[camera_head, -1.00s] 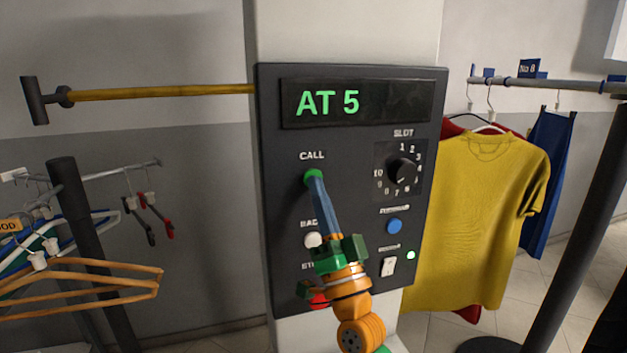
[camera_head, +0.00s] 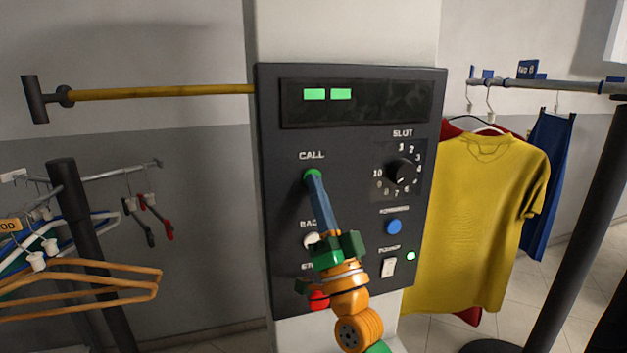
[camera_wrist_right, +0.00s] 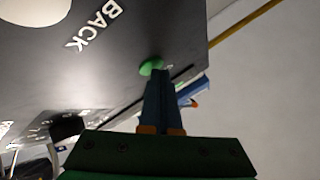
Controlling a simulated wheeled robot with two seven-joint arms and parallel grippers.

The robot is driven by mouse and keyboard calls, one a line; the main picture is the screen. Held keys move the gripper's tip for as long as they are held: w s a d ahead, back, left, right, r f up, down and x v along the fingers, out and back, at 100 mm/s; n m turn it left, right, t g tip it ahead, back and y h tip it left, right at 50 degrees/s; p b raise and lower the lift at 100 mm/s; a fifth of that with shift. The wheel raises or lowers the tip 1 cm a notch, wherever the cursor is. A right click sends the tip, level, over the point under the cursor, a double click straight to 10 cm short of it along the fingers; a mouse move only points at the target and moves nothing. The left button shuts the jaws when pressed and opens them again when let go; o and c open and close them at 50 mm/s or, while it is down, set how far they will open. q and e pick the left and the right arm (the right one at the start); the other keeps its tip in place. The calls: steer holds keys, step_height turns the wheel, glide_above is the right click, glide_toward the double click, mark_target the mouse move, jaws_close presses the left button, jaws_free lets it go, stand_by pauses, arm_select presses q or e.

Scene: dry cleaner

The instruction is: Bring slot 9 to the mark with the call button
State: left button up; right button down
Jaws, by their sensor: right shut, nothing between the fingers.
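The dark control panel (camera_head: 270,200) is on a pale column. Its display (camera_head: 400,104) shows two green blocks and no readable text. My right gripper (camera_head: 314,182) is shut and empty, its blue fingertips at the green CALL button (camera_head: 312,173) and covering part of it. In the right wrist view the shut fingertips (camera_wrist_right: 158,76) meet the green button (camera_wrist_right: 150,66); I cannot tell how far it is pressed. The SLOT dial (camera_head: 402,171) is at the upper right; I cannot read its setting surely. My left gripper is not in view.
Below CALL are a white BACK button (camera_head: 312,240) and a red button (camera_head: 318,299). A blue button (camera_head: 394,227) and white switch (camera_head: 389,267) are at right, beside a lit lamp (camera_head: 411,256). A yellow shirt (camera_head: 480,220) hangs right; hangers (camera_head: 80,280) are left.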

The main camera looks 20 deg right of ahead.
steer(key=shift+s+p, duration=0.5)
steer(key=shift+s, duration=0.3)
steer(key=s+p, duration=0.2)
steer(key=s, duration=0.3)
steer(key=shift+d, duration=0.1)
steer(key=shift+f, duration=0.15)
stand_by(0.4)
